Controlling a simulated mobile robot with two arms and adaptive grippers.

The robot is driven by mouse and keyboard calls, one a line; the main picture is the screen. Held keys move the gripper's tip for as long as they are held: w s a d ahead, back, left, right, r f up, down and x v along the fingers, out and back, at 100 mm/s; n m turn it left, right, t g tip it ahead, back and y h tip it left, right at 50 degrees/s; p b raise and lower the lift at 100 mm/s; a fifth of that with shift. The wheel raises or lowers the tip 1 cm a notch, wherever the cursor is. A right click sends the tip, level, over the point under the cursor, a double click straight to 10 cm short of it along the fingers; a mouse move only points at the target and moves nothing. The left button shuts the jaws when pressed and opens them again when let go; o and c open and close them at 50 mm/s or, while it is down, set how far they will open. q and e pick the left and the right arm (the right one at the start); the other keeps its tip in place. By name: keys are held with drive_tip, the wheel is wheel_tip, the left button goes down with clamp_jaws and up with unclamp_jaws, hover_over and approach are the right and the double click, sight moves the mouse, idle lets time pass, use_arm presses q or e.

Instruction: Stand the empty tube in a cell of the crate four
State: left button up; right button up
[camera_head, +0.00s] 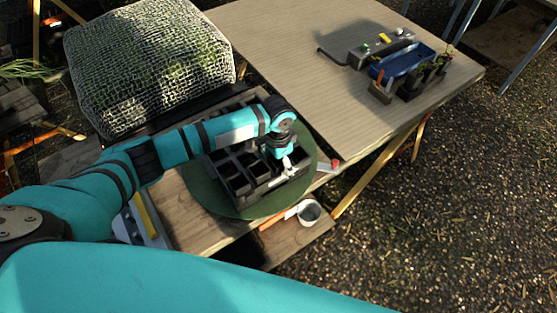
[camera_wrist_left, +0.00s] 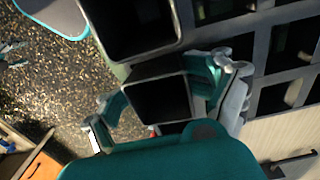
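The dark crate (camera_head: 262,187) of square cells sits on a round green mat (camera_head: 222,206) on the near table. My left gripper (camera_head: 287,166) is over the crate's right corner in the head view, pointing down. In the left wrist view, a black, square, empty tube (camera_wrist_left: 158,98) is between the two teal fingers of my left gripper (camera_wrist_left: 160,92). The fingers appear shut on its sides. Other square openings of the crate (camera_wrist_left: 258,65) lie to the right. The tube's lower end is hidden, so its seating cannot be told. My right gripper is out of view.
A white pot (camera_head: 309,211) stands on a lower board near the mat. A small red-ended object (camera_head: 335,165) lies at the table edge. A blue tray (camera_head: 404,60) and small plants (camera_head: 437,65) are on the far table, whose middle is clear. A netted bale (camera_head: 150,65) stands behind.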

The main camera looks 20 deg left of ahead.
use_arm(q)
drive_tip(key=shift+o, duration=1.3)
drive_tip(key=shift+s+f, duration=0.1)
drive_tip(key=shift+f, duration=0.1)
drive_tip(key=shift+r, duration=0.1)
drive_tip(key=shift+a+r, duration=0.1)
drive_tip(key=shift+r, duration=0.25)
wheel_tip(320, 180, up, 12)
drive_tip(key=shift+f, duration=0.2)
drive_tip(key=shift+s+f, duration=0.1)
